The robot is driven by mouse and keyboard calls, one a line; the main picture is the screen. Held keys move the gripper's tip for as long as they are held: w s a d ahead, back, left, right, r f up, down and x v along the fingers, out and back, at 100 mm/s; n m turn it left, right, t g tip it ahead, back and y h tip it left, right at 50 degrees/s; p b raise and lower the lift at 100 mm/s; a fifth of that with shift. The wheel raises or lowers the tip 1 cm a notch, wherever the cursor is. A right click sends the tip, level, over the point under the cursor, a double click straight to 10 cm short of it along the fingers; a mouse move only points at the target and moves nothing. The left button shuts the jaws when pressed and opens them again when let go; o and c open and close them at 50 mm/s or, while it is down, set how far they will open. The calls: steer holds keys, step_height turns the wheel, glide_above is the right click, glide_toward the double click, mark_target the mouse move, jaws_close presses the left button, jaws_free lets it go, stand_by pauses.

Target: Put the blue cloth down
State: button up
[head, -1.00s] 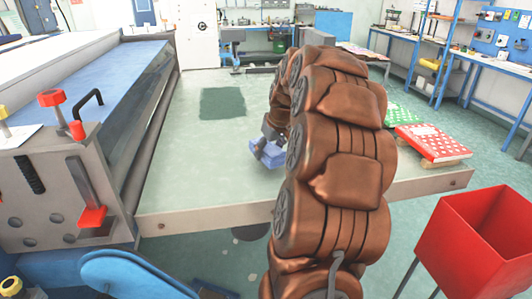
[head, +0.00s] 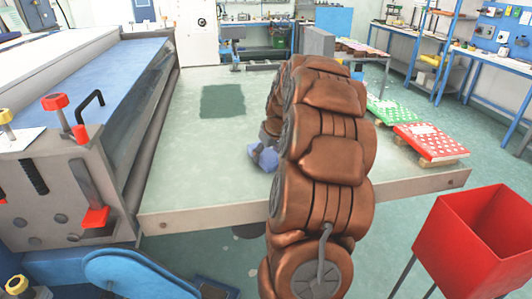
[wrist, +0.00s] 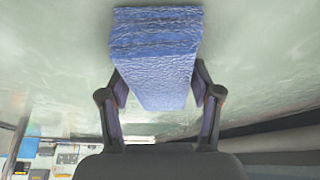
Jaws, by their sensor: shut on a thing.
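The blue cloth (wrist: 158,55) is a folded, textured blue block between the two fingers of my gripper (wrist: 160,103) in the wrist view. My gripper is shut on it. In the head view the cloth (head: 263,157) shows beside my brown arm, over the pale green table top (head: 200,160). Whether the cloth touches the table I cannot tell. The gripper itself is mostly hidden behind my arm in the head view.
A dark green rectangle (head: 222,101) lies on the table top. A roller machine (head: 100,110) stands along the left. Red (head: 428,142) and green (head: 388,112) patterned pieces lie at the right. A red bin (head: 475,240) stands at front right.

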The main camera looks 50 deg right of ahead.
steer(key=shift+f, duration=0.2)
steer(key=o, duration=1.2)
steer(key=shift+r, duration=0.45)
steer(key=b+v, duration=0.2)
steer(key=v, duration=0.9)
steer(key=shift+s+r, duration=0.2)
steer(key=shift+r, duration=0.05)
steer(key=shift+a, duration=0.1)
